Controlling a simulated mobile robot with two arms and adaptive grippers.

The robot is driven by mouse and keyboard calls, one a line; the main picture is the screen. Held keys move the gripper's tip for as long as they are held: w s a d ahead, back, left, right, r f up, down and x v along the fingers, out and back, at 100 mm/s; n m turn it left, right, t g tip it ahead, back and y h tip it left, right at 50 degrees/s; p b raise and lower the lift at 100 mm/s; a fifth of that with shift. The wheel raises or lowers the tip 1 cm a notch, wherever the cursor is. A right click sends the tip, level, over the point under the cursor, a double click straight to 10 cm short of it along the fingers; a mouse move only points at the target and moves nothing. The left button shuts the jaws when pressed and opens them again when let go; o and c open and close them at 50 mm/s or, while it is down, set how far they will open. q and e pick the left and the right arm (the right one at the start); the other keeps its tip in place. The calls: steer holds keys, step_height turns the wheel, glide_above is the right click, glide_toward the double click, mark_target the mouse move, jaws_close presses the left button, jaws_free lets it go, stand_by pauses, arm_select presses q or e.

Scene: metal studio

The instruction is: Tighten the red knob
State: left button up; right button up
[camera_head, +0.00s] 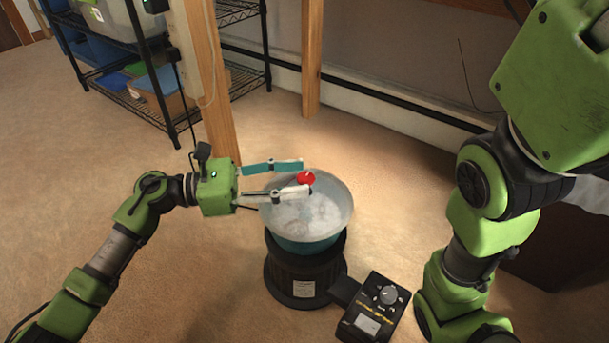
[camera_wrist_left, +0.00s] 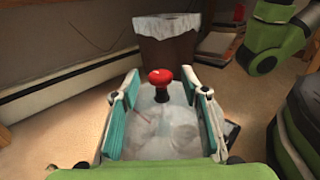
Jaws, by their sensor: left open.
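The red knob (camera_head: 306,178) stands up from the clear lid of a round bowl-like device (camera_head: 335,222) on a black base. My left gripper (camera_head: 303,176) comes in from the left over the lid, with its two fingers apart. In the head view the fingertips lie close on either side of the knob. In the left wrist view the red knob (camera_wrist_left: 160,77) sits ahead between the open fingers (camera_wrist_left: 164,84), and no finger visibly touches it. My right arm (camera_head: 480,220) is at the right, and its gripper is out of the frame.
A black control box (camera_head: 371,310) with a dial and display is joined to the base. A wire shelf (camera_head: 150,85) with bins and wooden posts (camera_head: 311,60) stand behind. A lined bin (camera_wrist_left: 168,50) stands beyond the device. Carpet (camera_head: 200,270) is clear at the left.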

arm_select(q)
steer(key=s+a, duration=0.1)
steer(key=a, duration=0.8)
steer(key=shift+s, duration=0.2)
